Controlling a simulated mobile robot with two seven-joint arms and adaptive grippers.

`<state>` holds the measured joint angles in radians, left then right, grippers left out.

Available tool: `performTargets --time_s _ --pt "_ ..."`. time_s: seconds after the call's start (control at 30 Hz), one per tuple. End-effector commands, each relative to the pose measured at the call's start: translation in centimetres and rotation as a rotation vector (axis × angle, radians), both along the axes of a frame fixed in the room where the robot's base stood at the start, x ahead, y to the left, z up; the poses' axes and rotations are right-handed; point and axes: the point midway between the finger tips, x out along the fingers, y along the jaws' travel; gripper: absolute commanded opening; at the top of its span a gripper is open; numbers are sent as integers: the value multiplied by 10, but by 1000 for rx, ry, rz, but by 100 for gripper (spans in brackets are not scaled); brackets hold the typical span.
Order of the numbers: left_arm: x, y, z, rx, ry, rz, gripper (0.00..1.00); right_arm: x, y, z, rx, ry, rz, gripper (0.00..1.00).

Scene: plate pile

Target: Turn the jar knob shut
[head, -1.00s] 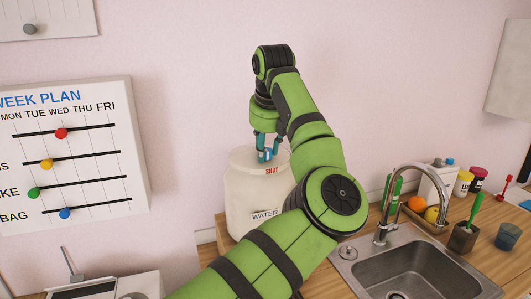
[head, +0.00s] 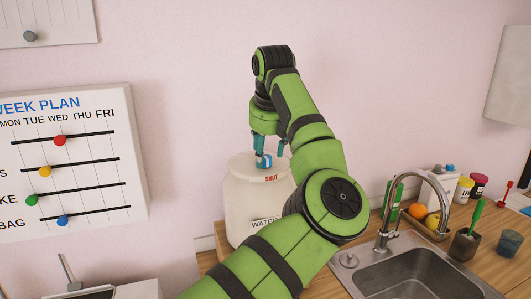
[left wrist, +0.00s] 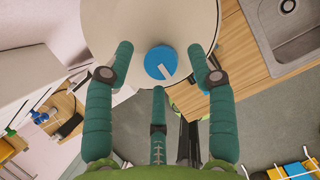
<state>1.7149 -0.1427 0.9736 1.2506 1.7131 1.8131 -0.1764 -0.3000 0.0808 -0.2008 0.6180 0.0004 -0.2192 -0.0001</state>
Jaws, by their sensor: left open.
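A white water jar (head: 240,200) stands on the wooden counter, with red "SHUT" lettering on its top near the front right. Its blue knob (head: 264,161) sits on the top and carries a white pointer mark. In the left wrist view the knob (left wrist: 156,60) is seen from above, its white mark slanting toward the lower right. My left gripper (head: 271,151) is open, pointing down above the knob. My right gripper is not in view.
A sink (head: 415,275) with a curved tap (head: 412,196) lies right of the jar. Fruit, small jars, a cup (head: 509,241) and a brush holder stand around it. A week-plan board (head: 75,165) hangs on the wall at left.

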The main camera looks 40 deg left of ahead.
Motion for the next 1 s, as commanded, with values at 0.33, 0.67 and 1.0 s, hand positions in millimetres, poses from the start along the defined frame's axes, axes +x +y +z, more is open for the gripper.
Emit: performTargets --time_s 0.33,0.67,1.0 --pt "-16 -22 69 3 -5 -3 56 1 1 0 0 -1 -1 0" --pt "-24 -32 100 4 -1 -1 56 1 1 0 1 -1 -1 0" --pt "-24 -33 100 3 -1 -1 56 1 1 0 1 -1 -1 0"
